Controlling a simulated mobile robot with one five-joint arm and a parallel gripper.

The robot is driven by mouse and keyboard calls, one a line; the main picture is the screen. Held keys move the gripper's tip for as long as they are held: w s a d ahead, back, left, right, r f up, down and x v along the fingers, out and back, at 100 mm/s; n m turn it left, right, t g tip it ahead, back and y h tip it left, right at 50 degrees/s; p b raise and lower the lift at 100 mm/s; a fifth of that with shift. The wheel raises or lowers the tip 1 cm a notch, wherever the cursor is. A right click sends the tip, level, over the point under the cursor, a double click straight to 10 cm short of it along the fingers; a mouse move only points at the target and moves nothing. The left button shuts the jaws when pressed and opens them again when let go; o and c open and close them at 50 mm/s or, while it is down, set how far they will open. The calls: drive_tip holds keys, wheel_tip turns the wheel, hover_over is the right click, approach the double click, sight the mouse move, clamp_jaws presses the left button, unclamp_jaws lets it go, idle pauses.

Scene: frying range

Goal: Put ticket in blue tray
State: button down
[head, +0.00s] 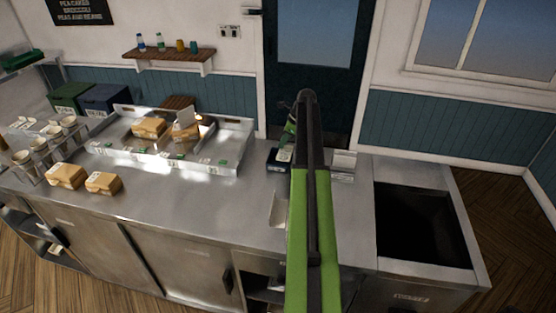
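My green and dark arm reaches away over the counter. A small dark and green part beside its far end looks like my gripper (289,130); the arm hides most of it, and its fingers cannot be made out. A dark teal-blue tray-like container (279,160) sits on the counter just left of the arm, partly covered by it. A pale flat piece (279,209) lies nearer on the counter, also partly behind the arm; I cannot tell if it is the ticket. No ticket can be made out clearly.
A steel counter (215,212) runs across the view. At left are a sectioned metal tray (230,167) with food boxes, two tan boxes (103,183) and a cup rack (40,160). A white container (343,162) and a dark open basin (420,225) are right of the arm.

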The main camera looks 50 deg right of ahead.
drive_tip(key=shift+w+a+f, duration=0.25)
drive_tip(key=shift+w+f, duration=0.1)
drive_tip(key=shift+w, duration=0.15)
drive_tip(key=shift+w+a+f, duration=0.2)
drive_tip(key=shift+w+f, duration=0.1)
drive_tip(key=shift+w, duration=0.2)
wheel_tip(320, 180, down, 4)
drive_tip(key=b, duration=0.4)
drive_tip(key=shift+f+b, duration=0.15)
drive_tip(key=shift+b, duration=0.2)
drive_tip(key=shift+r, duration=0.2)
drive_tip(key=shift+f, duration=0.15)
drive_tip(key=c, duration=1.7)
unclamp_jaws()
